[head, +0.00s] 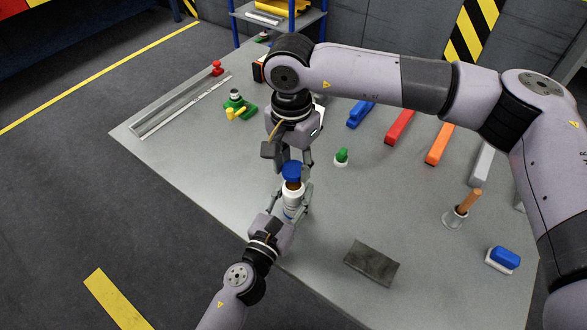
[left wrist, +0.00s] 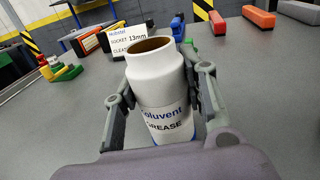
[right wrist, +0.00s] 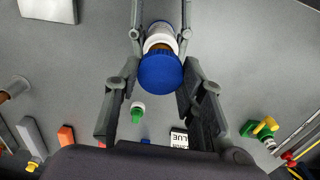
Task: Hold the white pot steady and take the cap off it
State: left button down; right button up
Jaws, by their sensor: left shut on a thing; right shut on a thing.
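The white pot (head: 292,203) stands upright near the table's left front edge. In the left wrist view the pot (left wrist: 158,82), with a label reading "GREASE", shows an open mouth and a brownish inside. My left gripper (head: 294,197) is shut around its body from the front. The blue cap (head: 291,169) is off the pot, just above the mouth, with brown showing between them. My right gripper (head: 289,161) is shut on the cap from above. In the right wrist view the cap (right wrist: 161,73) sits between the fingers and hides part of the pot.
A small green-capped bottle (head: 342,158) stands right of the pot. A dark grey mat (head: 371,263) lies at front right, near a cup with a wooden handle (head: 455,217) and a blue-and-white block (head: 503,259). A green-and-yellow object (head: 237,107) is back left.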

pick_arm(q)
jog(key=c, duration=0.9)
grip_release()
